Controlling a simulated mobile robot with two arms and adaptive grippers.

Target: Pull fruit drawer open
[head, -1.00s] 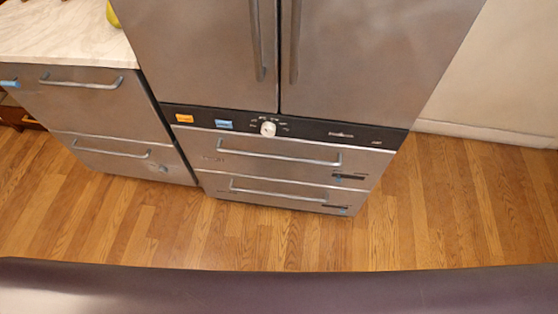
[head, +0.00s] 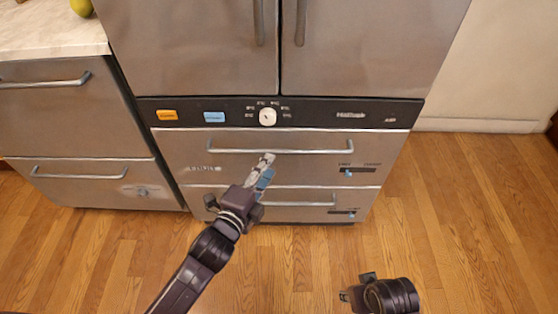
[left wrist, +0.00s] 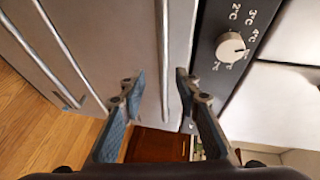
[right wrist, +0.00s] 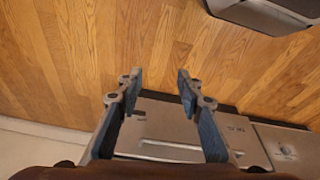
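The fruit drawer (head: 225,170) is the upper of two steel drawers under the fridge doors, marked FRUIT at its left, and looks shut. Its long bar handle (head: 290,151) runs across the front. My left gripper (head: 265,170) is in front of this drawer, just below the handle. In the left wrist view my left gripper (left wrist: 158,77) is open, and the handle (left wrist: 164,50) appears between its fingers; contact cannot be told.
A lower drawer with its own handle (head: 305,203) is below. A black panel with a white dial (head: 267,117) is above. A counter with steel drawers (head: 60,115) stands left. Wooden floor (head: 455,220) is clear at right.

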